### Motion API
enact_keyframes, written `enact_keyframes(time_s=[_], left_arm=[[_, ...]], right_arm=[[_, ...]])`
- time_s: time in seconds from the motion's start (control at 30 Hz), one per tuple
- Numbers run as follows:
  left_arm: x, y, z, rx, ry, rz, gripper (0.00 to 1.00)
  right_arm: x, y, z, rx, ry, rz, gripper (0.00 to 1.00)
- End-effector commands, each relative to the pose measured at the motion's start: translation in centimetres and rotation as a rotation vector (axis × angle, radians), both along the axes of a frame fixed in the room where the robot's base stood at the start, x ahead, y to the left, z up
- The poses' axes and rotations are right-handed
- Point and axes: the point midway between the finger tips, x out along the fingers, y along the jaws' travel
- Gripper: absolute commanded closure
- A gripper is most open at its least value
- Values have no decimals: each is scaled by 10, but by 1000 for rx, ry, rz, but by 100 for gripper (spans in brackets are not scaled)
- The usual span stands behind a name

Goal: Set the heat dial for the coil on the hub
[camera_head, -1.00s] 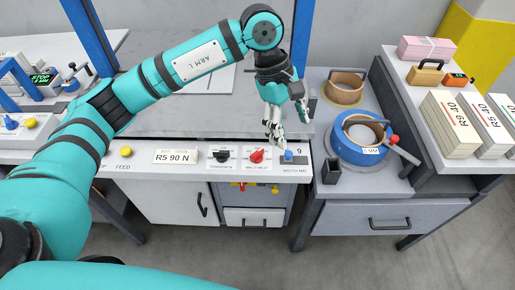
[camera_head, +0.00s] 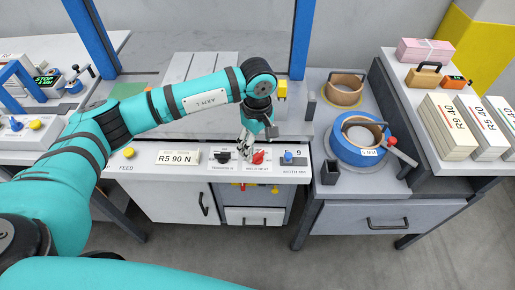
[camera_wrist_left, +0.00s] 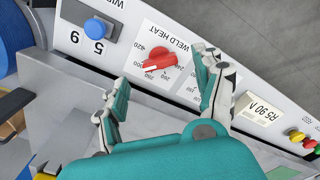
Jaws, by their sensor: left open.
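The heat dial is a red knob (camera_head: 259,157) on the front panel; the wrist view shows it as a red pointer knob (camera_wrist_left: 146,57) labelled WELD HEAT with a ring of numbers. My left gripper (camera_head: 248,143) is over the panel beside the dial. In the wrist view the same gripper (camera_wrist_left: 160,88) is open, its fingers spread on either side of the dial and empty. I cannot tell whether they touch it. The blue coil (camera_head: 360,143) sits on the side unit, with a white tag (camera_head: 371,152) too small to read surely.
A black knob (camera_head: 222,156) is left of the dial, and a blue knob (camera_head: 288,155) is right of it beside a 9. A sign (camera_head: 178,157) reads R5 90 N. A tan coil (camera_head: 344,90) lies behind the blue coil. A dark cup (camera_head: 330,172) stands near the unit's edge.

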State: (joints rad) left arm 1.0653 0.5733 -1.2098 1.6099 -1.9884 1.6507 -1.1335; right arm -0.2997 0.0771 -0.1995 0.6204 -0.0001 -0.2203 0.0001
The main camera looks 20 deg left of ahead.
Motion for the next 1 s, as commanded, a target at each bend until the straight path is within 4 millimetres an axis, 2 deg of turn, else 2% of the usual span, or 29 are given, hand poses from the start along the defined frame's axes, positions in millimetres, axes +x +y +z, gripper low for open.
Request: enact_keyframes(time_s=[0.1,0.23,0.6,1.0], left_arm=[[-1,0,-19,1,3,1,31],[0,-1,-31,-1,0,0,31],[0,0,-38,-1,0,-1,31],[0,0,-38,-1,0,0,82]], right_arm=[[0,0,4,0,0,0,60],[0,0,5,0,0,0,60],[0,0,5,0,0,1,60],[0,-3,5,-4,0,3,60]])
